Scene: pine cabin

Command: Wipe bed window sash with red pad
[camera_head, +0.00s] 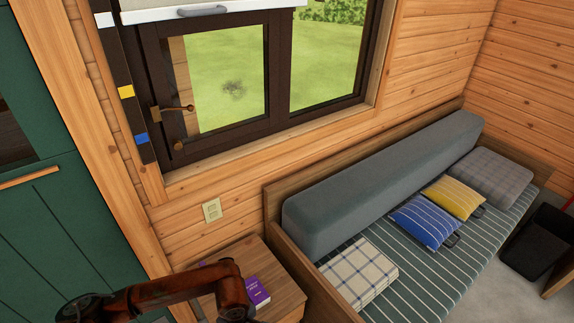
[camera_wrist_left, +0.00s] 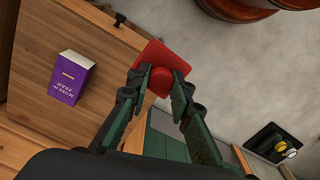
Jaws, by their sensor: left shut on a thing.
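The red pad (camera_wrist_left: 160,56) is a flat red piece with a round red knob, seen in the left wrist view. My left gripper (camera_wrist_left: 156,84) is shut on the pad's knob, with one dark finger on each side. The pad is held beyond the fingertips, beside the wooden nightstand top in that view. The dark brown window sash (camera_head: 277,75) is in the wall above the bed in the head view, with a brass handle at its left. The pad is not visible in the head view, where only my arm shows at the bottom left. My right gripper is not visible.
A nightstand (camera_head: 283,284) carries a purple book (camera_wrist_left: 72,78). The daybed (camera_head: 440,262) with a grey bolster (camera_head: 385,180) and cushions stands right of it. A pale blind (camera_head: 215,12) hangs over the window top. A green cabinet (camera_head: 50,215) stands at left.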

